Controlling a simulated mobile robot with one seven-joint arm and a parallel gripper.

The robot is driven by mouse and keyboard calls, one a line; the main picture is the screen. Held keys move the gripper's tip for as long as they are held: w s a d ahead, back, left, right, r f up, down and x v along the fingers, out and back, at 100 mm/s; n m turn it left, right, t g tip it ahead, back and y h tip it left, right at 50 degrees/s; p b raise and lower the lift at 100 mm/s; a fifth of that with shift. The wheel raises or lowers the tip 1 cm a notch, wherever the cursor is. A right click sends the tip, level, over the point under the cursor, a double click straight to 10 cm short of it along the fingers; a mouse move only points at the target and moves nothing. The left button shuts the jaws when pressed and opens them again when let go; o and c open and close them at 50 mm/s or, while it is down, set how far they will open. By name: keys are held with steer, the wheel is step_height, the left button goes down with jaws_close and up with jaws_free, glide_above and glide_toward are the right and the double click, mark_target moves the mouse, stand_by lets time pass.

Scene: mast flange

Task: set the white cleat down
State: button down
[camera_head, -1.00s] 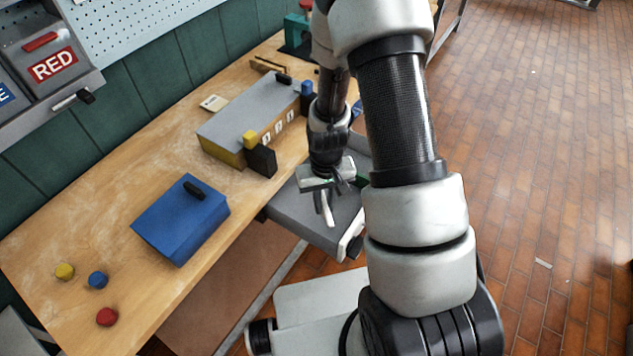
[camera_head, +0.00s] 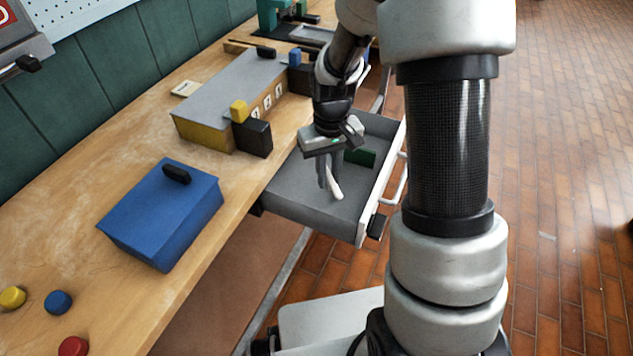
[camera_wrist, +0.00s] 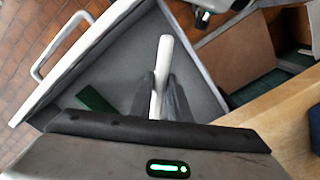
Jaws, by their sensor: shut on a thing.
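The white cleat (camera_head: 335,189) is a slim pale bar held in my gripper (camera_head: 328,176), which is shut on it. In the wrist view the cleat (camera_wrist: 162,68) sticks out beyond the two dark fingers of my gripper (camera_wrist: 160,95). The gripper points down over the open grey drawer (camera_head: 285,190). The drawer (camera_wrist: 205,88) also fills the middle of the wrist view. I cannot tell whether the cleat touches the drawer floor.
A green block (camera_head: 360,157) lies in the drawer, right of my gripper. The drawer has a white front with a handle (camera_head: 394,183). On the bench stand a blue box (camera_head: 165,215) and a grey-topped box (camera_head: 225,95) with a black block (camera_head: 253,138) beside it.

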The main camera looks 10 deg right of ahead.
mark_target(327, 209)
step_height(327, 209, down, 10)
steer(key=shift+r+b, duration=0.15)
steer(key=shift+b, duration=0.85)
steer(key=c, duration=1.7)
jaws_free()
steer(key=shift+o, duration=0.2)
steer(key=shift+r, duration=0.1)
